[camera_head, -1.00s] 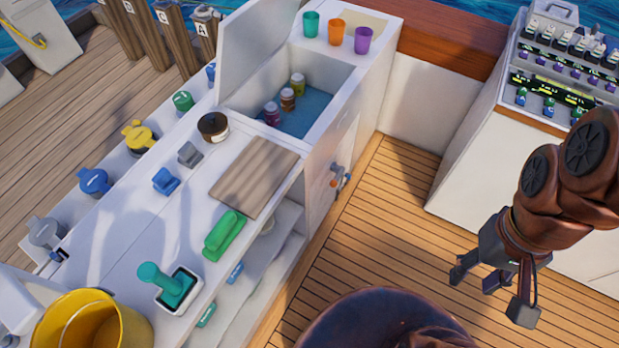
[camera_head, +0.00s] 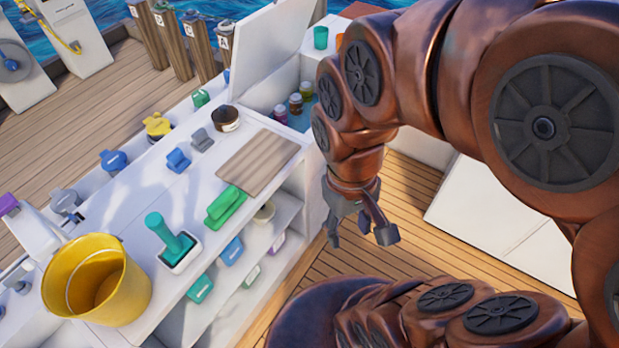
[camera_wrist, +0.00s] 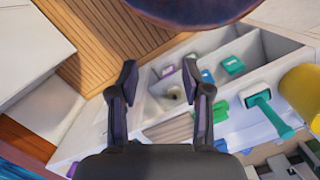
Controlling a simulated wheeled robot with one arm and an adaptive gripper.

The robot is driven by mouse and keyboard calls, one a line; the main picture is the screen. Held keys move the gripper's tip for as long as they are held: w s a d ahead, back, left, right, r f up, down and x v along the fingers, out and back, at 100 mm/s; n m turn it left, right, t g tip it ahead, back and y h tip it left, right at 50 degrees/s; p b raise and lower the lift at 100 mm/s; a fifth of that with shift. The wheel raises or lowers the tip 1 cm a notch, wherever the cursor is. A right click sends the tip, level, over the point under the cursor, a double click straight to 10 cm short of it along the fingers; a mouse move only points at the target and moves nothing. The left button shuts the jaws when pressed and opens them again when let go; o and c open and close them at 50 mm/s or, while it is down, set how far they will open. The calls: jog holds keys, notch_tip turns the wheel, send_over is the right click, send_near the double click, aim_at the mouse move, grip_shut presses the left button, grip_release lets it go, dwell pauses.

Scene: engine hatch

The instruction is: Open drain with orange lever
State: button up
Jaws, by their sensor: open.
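The drain and its orange lever are not clearly visible now. A second earlier, a small valve with an orange part showed on the front face of the white cooler box. In the head view that face is now mostly behind my arm. My gripper (camera_head: 361,230) is open and empty, above the deck just right of the counter front. In the wrist view its two fingers (camera_wrist: 159,78) are spread with nothing between them. A small dark and reddish fitting (camera_wrist: 72,169) shows at the lower left there; I cannot tell if it is the lever.
Open shelves with small boxes lie below. The cooler lid (camera_head: 268,52) stands open.

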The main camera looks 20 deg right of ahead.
jog(key=w+d+f+n+t+h+b, duration=0.2)
jog(key=w+d+f+n+t+b, duration=0.3)
jog(key=w+d+f+b, duration=0.95)
jog(key=w+d+f+n+t+h+b, duration=0.2)
jog(key=w+d+f+n+t+b, duration=0.25)
jog(key=w+d+f+b, duration=1)
jog(key=w+f+n+t+y+b, duration=0.2)
jog(key=w+f+n+t+b, duration=0.15)
jog(key=f+b, duration=0.45)
jog(key=w+f+n+t+y+b, duration=0.2)
jog(key=w+f+n+y+b, duration=0.15)
jog(key=f, duration=0.85)
jog(key=w+f+n+t+y+b, duration=0.15)
jog(key=w+f+n+b, duration=0.35)
jog(key=f, duration=0.5)
jog(key=shift+m+t, duration=0.35)
jog(key=shift+m, duration=0.2)
jog(key=shift+a+b+x, duration=0.1)
jog(key=shift+b+x, duration=0.65)
jog(key=shift+x, duration=0.9)
jog(key=shift+a+b+x, duration=0.15)
jog(key=shift+b+x, duration=0.6)
jog(key=shift+x, duration=0.9)
jog(key=shift+r, duration=0.1)
jog(key=shift+s, duration=0.1)
grip_shut()
